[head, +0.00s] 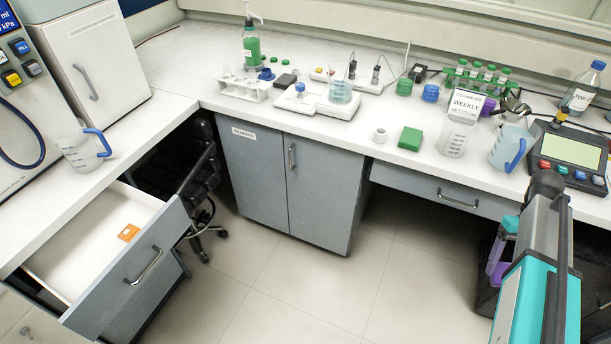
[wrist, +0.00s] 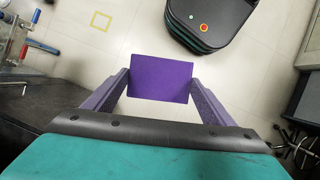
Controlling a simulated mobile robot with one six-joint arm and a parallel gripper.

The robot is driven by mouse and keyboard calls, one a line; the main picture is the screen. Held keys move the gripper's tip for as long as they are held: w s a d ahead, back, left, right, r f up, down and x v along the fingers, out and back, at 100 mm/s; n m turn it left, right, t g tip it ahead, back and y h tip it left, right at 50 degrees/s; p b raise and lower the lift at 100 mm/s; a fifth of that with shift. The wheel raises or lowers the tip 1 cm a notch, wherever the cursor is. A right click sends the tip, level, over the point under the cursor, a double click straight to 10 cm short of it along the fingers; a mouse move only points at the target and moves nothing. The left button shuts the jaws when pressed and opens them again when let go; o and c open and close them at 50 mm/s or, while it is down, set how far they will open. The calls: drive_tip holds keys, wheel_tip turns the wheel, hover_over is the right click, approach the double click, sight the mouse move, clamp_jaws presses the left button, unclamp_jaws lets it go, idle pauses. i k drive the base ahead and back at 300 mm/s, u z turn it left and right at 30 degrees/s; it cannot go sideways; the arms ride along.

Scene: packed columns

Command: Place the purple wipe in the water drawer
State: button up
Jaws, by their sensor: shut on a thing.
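My gripper (wrist: 160,82) is shut on the purple wipe (wrist: 160,72), a flat purple rectangle held between the two fingers above the floor in the wrist view. In the head view my arm is at the lower right, and the fingers there are partly hidden, so the wipe is hard to tell apart. An open drawer (head: 146,278) stands out from the left bench, with a small orange item (head: 128,232) lying inside on its white floor. No label naming water is readable on it. My gripper is far to the right of this drawer.
A closed drawer (head: 432,193) sits under the right bench. A grey cabinet (head: 255,178) stands in the corner, with a black chair (head: 196,190) left of it. A jug (head: 80,150) stands on the left bench, above the open drawer. The tiled floor (head: 300,285) between is clear.

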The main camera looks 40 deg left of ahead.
sight(101, 269)
drive_tip(key=u, duration=1.25)
drive_tip(key=k, duration=0.15)
drive_tip(key=u, duration=3.3)
